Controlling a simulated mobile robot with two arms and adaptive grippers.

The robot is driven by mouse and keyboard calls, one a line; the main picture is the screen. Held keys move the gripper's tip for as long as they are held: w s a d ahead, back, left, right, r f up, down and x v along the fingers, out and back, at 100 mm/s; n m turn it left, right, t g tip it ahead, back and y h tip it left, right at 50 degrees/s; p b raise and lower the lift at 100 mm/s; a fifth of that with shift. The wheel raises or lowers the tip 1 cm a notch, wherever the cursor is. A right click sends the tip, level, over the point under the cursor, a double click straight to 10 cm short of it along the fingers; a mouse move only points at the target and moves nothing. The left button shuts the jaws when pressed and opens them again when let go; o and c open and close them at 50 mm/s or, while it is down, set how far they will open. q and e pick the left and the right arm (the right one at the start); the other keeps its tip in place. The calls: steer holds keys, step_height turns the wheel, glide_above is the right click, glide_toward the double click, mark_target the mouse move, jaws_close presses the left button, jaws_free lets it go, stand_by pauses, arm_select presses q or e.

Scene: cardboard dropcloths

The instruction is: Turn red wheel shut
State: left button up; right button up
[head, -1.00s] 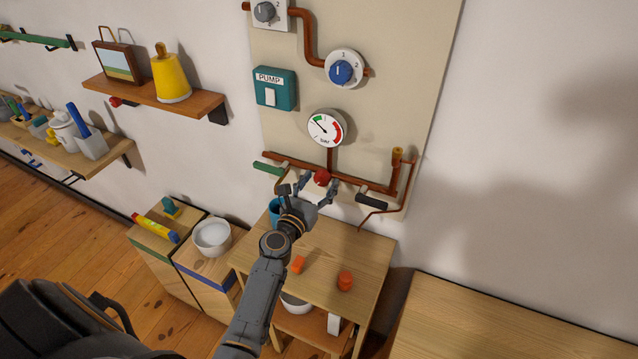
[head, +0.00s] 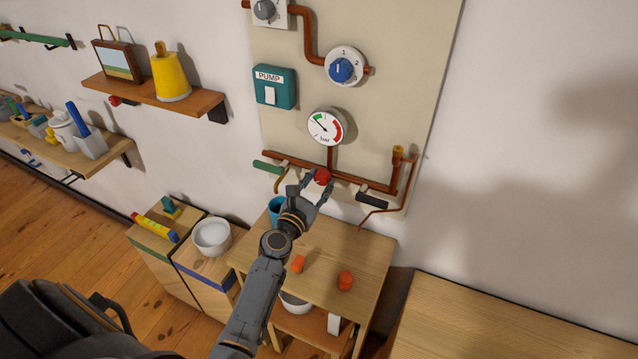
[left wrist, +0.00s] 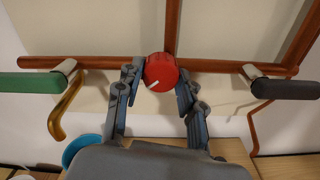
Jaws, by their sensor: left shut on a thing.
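The red wheel (head: 323,177) sits on the copper pipe low on the beige panel. In the left wrist view the red wheel (left wrist: 161,72) is a round knob with a white mark pointing to the lower left. My left gripper (head: 317,182) is at the wheel, with one finger on each side of it. In the left wrist view the fingers of my left gripper (left wrist: 158,82) are shut on the wheel's sides. My right gripper is not in view.
A green handle (left wrist: 30,83) and a black handle (left wrist: 285,88) flank the wheel. A pressure gauge (head: 325,127) is above it. Below stands a wooden table (head: 335,255) with a blue cup (head: 275,208) and orange pieces (head: 345,281).

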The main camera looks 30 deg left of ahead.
arm_select(q)
steer(key=m, duration=0.2)
steer(key=shift+m, duration=0.4)
steer(key=m, duration=0.3)
steer(key=shift+a+m, duration=0.1)
steer(key=shift+m, duration=0.3)
steer(key=m, duration=0.6)
steer(key=shift+r, duration=0.1)
steer(key=m+p, duration=0.1)
steer(key=m, duration=0.5)
steer(key=shift+m, duration=0.3)
steer(key=m+p, duration=0.1)
steer(key=m, duration=0.2)
steer(key=shift+m+p, duration=0.6)
steer(key=shift+m, duration=1.3)
steer(key=o, duration=1.2)
steer(key=shift+c, duration=0.2)
